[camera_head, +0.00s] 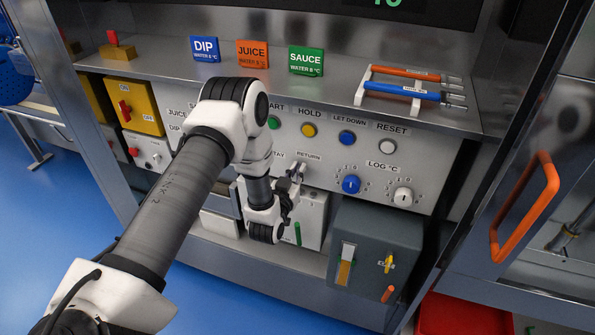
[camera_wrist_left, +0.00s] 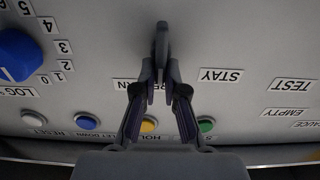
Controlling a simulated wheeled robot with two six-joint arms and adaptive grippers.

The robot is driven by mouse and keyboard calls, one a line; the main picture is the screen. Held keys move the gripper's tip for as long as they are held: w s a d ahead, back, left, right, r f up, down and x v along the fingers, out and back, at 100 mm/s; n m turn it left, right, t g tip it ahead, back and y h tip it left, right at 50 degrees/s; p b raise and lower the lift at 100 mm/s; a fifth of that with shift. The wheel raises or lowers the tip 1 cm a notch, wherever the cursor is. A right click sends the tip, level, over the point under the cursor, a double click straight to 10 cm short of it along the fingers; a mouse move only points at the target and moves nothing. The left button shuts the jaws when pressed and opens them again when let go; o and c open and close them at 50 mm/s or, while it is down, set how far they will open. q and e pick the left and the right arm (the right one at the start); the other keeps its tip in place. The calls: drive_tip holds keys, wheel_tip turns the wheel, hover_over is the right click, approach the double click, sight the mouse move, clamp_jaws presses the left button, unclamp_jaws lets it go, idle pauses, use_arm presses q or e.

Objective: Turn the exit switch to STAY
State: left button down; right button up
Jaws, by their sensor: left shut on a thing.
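The exit switch is a small dark grey handle (camera_wrist_left: 161,38) on the light grey panel, seen in the left wrist view, where the panel appears upside down. My left gripper (camera_wrist_left: 160,74) is shut on this handle. In that view the STAY label (camera_wrist_left: 221,75) shows clear to the right of the fingers, and the RETURN label (camera_wrist_left: 124,84) is partly hidden behind them. Which label the handle points to I cannot tell. In the head view my left gripper (camera_head: 292,184) is at the panel below the RETURN label, and the handle is mostly hidden. My right gripper is out of view.
A row of buttons, including a yellow HOLD button (camera_head: 308,130), sits above. A blue LOG knob (camera_head: 351,184) and a white knob (camera_head: 403,196) are to the right. A dark grey box (camera_head: 375,235) stands below right. A shelf (camera_head: 345,62) runs above the panel.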

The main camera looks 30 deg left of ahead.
use_arm(q)
drive_tip(key=shift+f, duration=0.1)
drive_tip(key=shift+s+a+f+n+b, duration=0.1)
drive_tip(key=shift+a+f+n+b, duration=0.15)
drive_tip(key=shift+n+b, duration=1.7)
drive_tip(key=shift+s+a+f+n+b, duration=0.15)
drive_tip(key=shift+a+n+b, duration=0.15)
drive_tip(key=shift+n+b, duration=1.7)
drive_tip(key=shift+s+a+f+n+b, duration=0.1)
drive_tip(key=shift+a+f+n+b, duration=0.15)
drive_tip(key=shift+n+b, duration=1.7)
drive_tip(key=c, duration=1.2)
unclamp_jaws()
drive_tip(key=shift+a+r, duration=0.1)
drive_tip(key=shift+r, duration=0.05)
drive_tip(key=shift+c, duration=0.2)
